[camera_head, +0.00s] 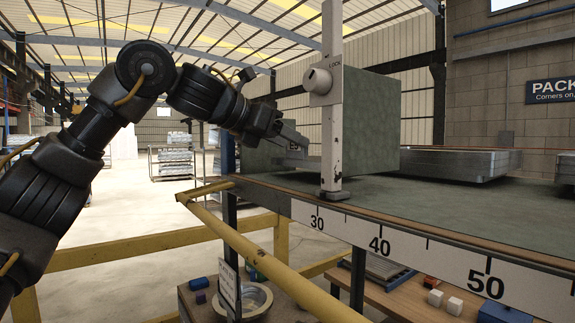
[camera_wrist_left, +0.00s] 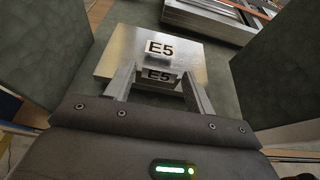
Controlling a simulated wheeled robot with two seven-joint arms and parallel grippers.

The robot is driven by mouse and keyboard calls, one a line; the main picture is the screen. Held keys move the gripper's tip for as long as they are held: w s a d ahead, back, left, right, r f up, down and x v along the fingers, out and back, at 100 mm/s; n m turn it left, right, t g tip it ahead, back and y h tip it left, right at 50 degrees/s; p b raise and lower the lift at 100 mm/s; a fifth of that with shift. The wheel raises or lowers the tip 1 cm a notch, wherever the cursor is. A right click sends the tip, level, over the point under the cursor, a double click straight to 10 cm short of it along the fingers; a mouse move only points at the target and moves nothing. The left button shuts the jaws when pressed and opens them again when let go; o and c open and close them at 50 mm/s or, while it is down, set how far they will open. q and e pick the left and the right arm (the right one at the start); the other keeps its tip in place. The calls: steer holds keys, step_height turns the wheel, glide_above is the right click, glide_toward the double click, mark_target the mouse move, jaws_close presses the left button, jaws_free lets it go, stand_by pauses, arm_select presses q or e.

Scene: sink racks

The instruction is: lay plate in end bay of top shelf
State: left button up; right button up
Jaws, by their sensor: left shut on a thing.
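The plate (camera_wrist_left: 187,60) is a square metal sheet marked E5 in the left wrist view. It lies flat between two green upright dividers, over the green shelf surface; I cannot tell whether it touches the shelf. My left gripper (camera_wrist_left: 158,90) is shut on a small E5-marked part at the plate's near edge. In the head view my left gripper (camera_head: 291,137) reaches in behind the white post at the shelf's left end, and the plate is mostly hidden. The top shelf (camera_head: 455,208) is green with a numbered scale along its front. My right gripper is not in view.
The white post (camera_head: 331,120) with a LOCK knob (camera_head: 319,80) stands at the shelf's front edge. A large green divider (camera_head: 372,112) rises behind it. Stacked metal trays (camera_head: 465,162) lie farther right. A yellow rail (camera_head: 265,258) runs below the shelf, above a bench with small blocks.

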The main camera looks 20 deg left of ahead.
arm_select(q)
steer(key=shift+s+a+r, duration=0.1)
steer(key=shift+a, duration=0.05)
steer(key=shift+s+f, duration=0.15)
steer(key=shift+f, duration=0.15)
step_height(320, 180, down, 3)
steer(key=shift+f, duration=0.3)
steer(key=shift+f, duration=0.1)
steer(key=o, duration=1.2)
